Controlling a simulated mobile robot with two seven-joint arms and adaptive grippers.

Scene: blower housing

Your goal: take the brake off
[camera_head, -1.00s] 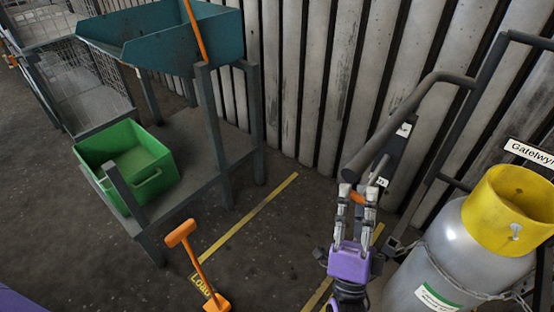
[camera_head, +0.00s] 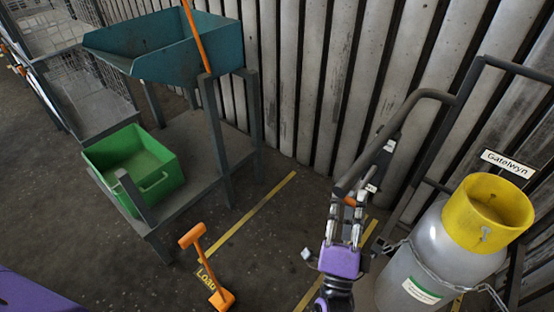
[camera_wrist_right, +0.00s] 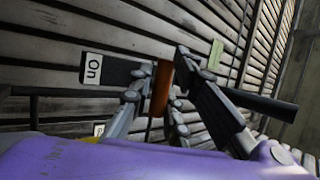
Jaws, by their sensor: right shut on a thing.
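The brake seems to be the small orange lever (camera_head: 349,200) near the dark handlebar (camera_head: 410,105) of the cylinder trolley. My right gripper (camera_head: 346,212) has its fingers on either side of this lever and is shut on it. In the right wrist view, the orange lever (camera_wrist_right: 160,88) stands upright between the fingers. A dark plate with an "On" label (camera_wrist_right: 91,68) lies just left of it there. A second white label (camera_wrist_right: 98,129) is mostly hidden lower down. In the head view, the white labels (camera_head: 389,146) are too small to read. My left gripper is out of view.
A grey gas cylinder (camera_head: 430,265) with a yellow collar (camera_head: 487,212) and chain stands right of my right gripper. A ribbed wall (camera_head: 300,90) is close behind. A green bin (camera_head: 165,185) and teal hopper (camera_head: 190,55) are left.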

